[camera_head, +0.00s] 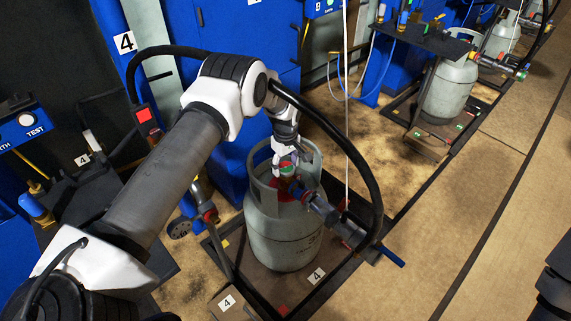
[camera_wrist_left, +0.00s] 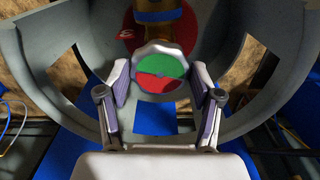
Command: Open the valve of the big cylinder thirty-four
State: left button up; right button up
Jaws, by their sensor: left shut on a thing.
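The big grey cylinder (camera_head: 283,240) stands upright on a dark platform marked 4. I cannot read a thirty-four on it. Its valve knob sits inside the collar at the top. In the left wrist view the valve knob (camera_wrist_left: 158,73) has a pale scalloped rim and a half green, half red disc. My left gripper (camera_head: 287,167) reaches down into the collar from above. Its fingers (camera_wrist_left: 159,88) are on both sides of the knob and shut on it. The collar (camera_wrist_left: 48,85) surrounds the fingers. My right gripper is out of view.
A grey connector (camera_head: 325,210) joins the valve's side, with a black hose looping right. The scale platform's edge (camera_head: 330,283) surrounds the cylinder base. Another grey cylinder (camera_head: 449,92) stands at the back right. Blue cabinets (camera_head: 240,50) are behind.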

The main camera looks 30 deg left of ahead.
aim_at(286, 167)
pick_arm(q)
jog(key=shift+n, duration=0.8)
jog(key=o, duration=1.1)
jog(key=shift+o, duration=0.2)
notch_tip(286, 167, up, 12)
